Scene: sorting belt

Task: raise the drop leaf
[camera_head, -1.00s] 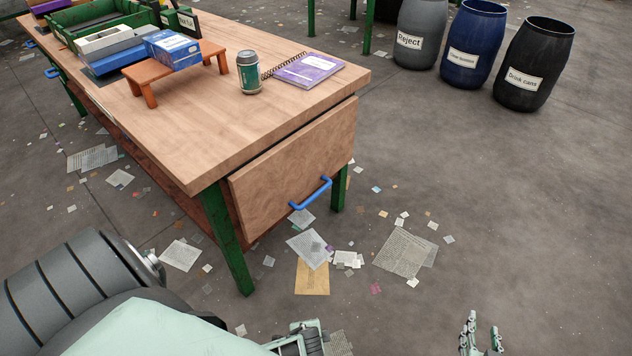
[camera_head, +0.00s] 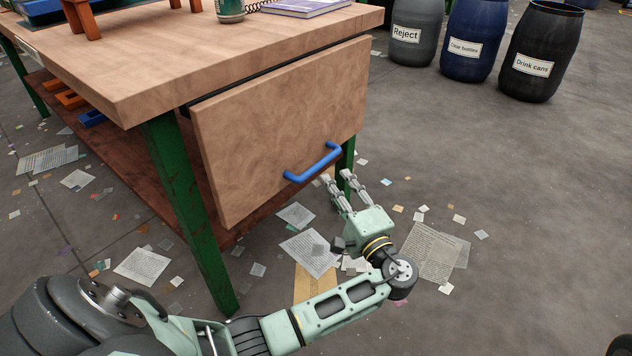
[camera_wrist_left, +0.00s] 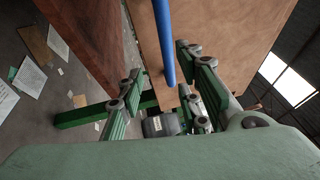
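The wooden drop leaf (camera_head: 285,120) hangs down at the end of the workbench (camera_head: 150,85), tilted slightly outward. A blue handle (camera_head: 313,163) is fixed near its lower edge. My left gripper (camera_head: 336,178) is open just below and to the right of the handle, its fingers pointing up toward it; it does not hold it. In the left wrist view the blue handle (camera_wrist_left: 165,42) stands beyond the open fingers (camera_wrist_left: 160,85), between them in the picture, with the leaf (camera_wrist_left: 225,40) behind. My right gripper is not in view.
Green table legs (camera_head: 188,215) stand beside the leaf. Papers (camera_head: 312,252) litter the floor below. The grey (camera_head: 418,30), blue (camera_head: 472,40) and black (camera_head: 540,50) barrels stand at the back right. The floor on the right is mostly clear.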

